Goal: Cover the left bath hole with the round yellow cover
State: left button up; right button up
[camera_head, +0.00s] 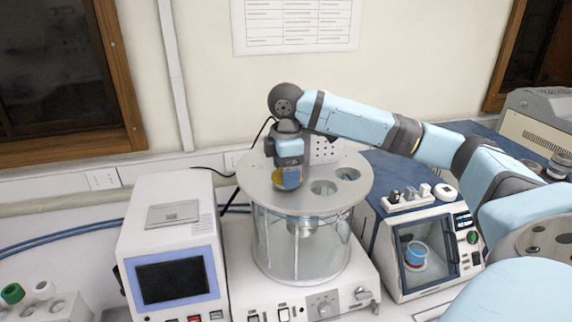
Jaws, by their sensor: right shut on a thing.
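The oil bath (300,240) is a clear glass vessel with a round grey lid (318,203) in the head view. Two open holes show in the lid's middle (323,187) and right (348,174). The round yellow cover (277,181) is at the left part of the lid, under my right gripper (291,180). My right gripper points down and is shut on the cover. The left hole is hidden by the cover and gripper, and I cannot tell whether the cover rests on the lid or is just above it. My left gripper is not in view.
A white instrument with a dark screen (170,282) stands left of the bath. A small chamber with a glass door (428,250) stands to the right. A white rack (45,308) with capped tubes is at the lower left. My right arm spans the space above the right side.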

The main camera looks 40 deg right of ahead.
dwell(0.8)
jog(key=shift+f, duration=0.1)
dwell(0.5)
jog(key=shift+f, duration=0.45)
jog(key=o, duration=0.6)
jog(key=shift+r, duration=5.55)
jog(key=shift+s+a+f, duration=0.1)
